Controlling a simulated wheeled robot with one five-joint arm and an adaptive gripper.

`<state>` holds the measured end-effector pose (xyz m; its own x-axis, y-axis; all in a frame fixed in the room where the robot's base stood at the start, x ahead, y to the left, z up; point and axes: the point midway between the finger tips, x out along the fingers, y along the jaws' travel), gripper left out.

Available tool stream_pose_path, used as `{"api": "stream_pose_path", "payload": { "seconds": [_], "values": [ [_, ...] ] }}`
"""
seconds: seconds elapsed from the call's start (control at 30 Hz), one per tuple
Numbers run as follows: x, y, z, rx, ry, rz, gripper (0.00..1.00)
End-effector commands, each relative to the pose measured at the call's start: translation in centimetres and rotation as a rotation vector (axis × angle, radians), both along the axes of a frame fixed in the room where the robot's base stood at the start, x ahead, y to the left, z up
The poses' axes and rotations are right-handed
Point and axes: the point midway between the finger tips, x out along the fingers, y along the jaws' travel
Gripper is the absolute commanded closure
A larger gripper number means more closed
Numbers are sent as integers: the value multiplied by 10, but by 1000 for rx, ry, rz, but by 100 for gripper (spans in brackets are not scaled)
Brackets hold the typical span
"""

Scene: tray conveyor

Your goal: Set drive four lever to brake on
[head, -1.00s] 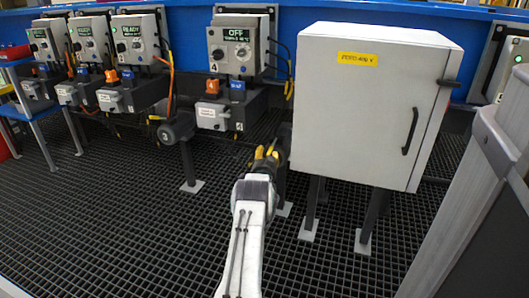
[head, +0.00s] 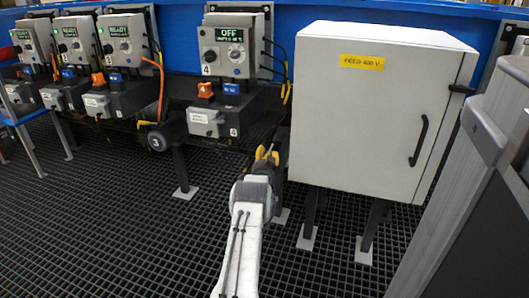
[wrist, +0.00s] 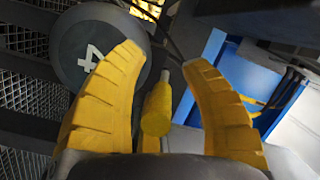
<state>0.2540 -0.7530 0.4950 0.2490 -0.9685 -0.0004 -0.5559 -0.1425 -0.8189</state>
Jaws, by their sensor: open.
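Drive four's control box (head: 229,48) shows OFF and carries the number 4; its drive unit (head: 225,105) with an orange and a blue part sits below it. In the wrist view a round dark motor end (wrist: 88,45) bears a 4. A yellow lever handle (wrist: 157,108) on a thin metal rod stands beside it. My gripper (wrist: 165,75) has its two yellow fingers apart, one on each side of the handle, with gaps showing. In the head view my gripper (head: 266,156) is low, left of the grey cabinet, and the lever cannot be clearly told there.
A large grey cabinet (head: 375,110) labelled 400 V stands close right of my gripper on posts. Motor 3 (head: 165,136) is to the left. Other drives show READY (head: 121,32). A grey frame (head: 480,130) is at the right. The grating floor (head: 110,220) in front is open.

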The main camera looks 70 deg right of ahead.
Motion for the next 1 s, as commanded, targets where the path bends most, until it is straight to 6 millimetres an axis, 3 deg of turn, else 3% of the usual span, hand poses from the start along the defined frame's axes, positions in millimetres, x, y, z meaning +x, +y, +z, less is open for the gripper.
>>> {"api": "stream_pose_path", "payload": {
  "seconds": [0.37, 0.83, 1.0],
  "values": [
    [-2, -1, 0, 0, 0, -3, 57],
    [-1, 0, 0, 0, 0, -1, 99],
    [1, 0, 0, 0, 0, 1, 100]
  ]
}}
